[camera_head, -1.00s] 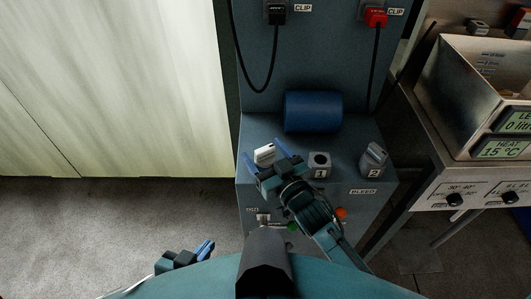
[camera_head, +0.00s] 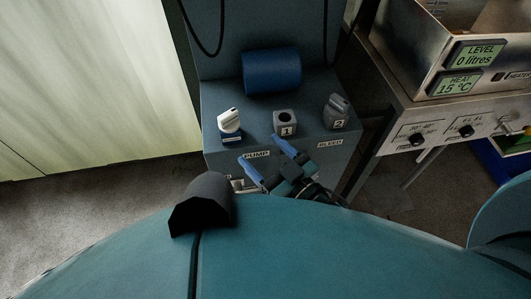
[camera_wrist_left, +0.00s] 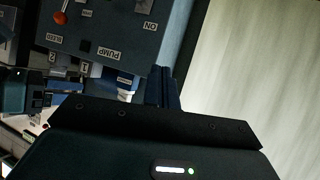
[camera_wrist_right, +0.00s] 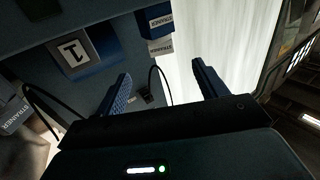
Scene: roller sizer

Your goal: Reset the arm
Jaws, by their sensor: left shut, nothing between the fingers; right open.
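My right gripper (camera_head: 264,153) is open and empty. It is in front of the teal machine's (camera_head: 220,100) upper edge, near the PUMP label, apart from the knobs. Its two blue fingers also show spread in the right wrist view (camera_wrist_right: 165,87). My left gripper (camera_wrist_left: 161,86) is shut with nothing held, seen in the left wrist view beside the machine's front panel. It is not in the head view. A white-topped knob (camera_head: 229,121), a grey block marked 1 (camera_head: 285,122) and a knob marked 2 (camera_head: 337,110) stand on the machine's ledge.
A blue roller (camera_head: 272,71) sits behind the knobs. A steel tank (camera_head: 405,55) with level and heat displays stands on a bench at the right. A pale wall panel (camera_head: 90,80) is at the left, with bare grey floor (camera_head: 90,195) below it.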

